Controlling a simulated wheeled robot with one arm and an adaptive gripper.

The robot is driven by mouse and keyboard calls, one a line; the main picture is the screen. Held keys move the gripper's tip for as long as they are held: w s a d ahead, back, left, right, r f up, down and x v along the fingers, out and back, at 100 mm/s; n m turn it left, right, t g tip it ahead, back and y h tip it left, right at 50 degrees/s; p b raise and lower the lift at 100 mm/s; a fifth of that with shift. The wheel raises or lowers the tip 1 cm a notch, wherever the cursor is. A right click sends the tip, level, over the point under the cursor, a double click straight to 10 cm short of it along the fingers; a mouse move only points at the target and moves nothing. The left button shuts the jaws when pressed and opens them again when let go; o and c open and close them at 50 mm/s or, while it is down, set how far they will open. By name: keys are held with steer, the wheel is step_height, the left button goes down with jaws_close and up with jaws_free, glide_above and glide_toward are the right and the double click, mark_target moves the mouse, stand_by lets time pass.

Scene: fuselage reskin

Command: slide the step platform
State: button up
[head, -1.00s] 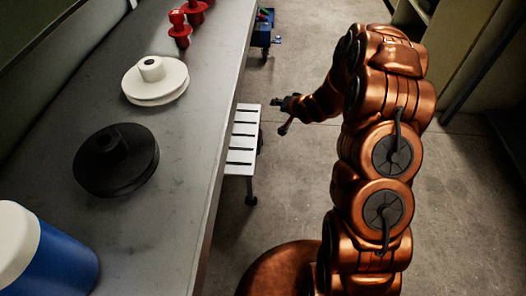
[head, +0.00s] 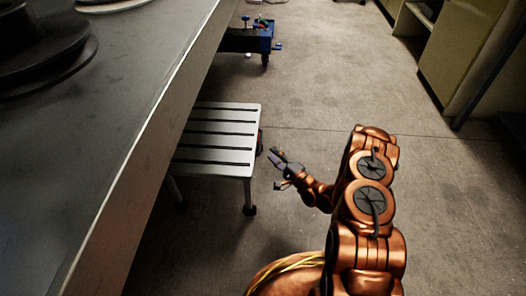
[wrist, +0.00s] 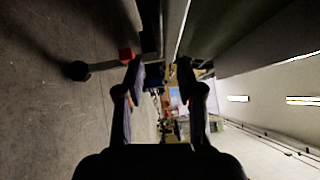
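The step platform (head: 219,141) is a light grey slatted top on legs with dark feet. In the head view it stands on the floor, its left part hidden by the workbench. A small red part shows at its right edge. My gripper (head: 277,169) is just right of the platform's near right corner, apart from it in the head view. Its two dark fingers are spread with nothing held between them. The wrist view also shows the open fingers (wrist: 162,70), with a black foot and a red part beyond them at upper left.
The grey workbench (head: 130,100) fills the left, with a dark round flanged piece (head: 45,55) on it. A blue wheeled item (head: 250,38) stands behind the platform. Cabinets (head: 465,50) line the right. The floor between is clear.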

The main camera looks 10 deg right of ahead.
steer(key=b+x, duration=0.3)
steer(key=x, duration=0.4)
steer(key=shift+f+b, duration=0.2)
steer(key=shift+b, duration=0.15)
steer(key=shift+c, duration=0.3)
jaws_close()
stand_by(0.4)
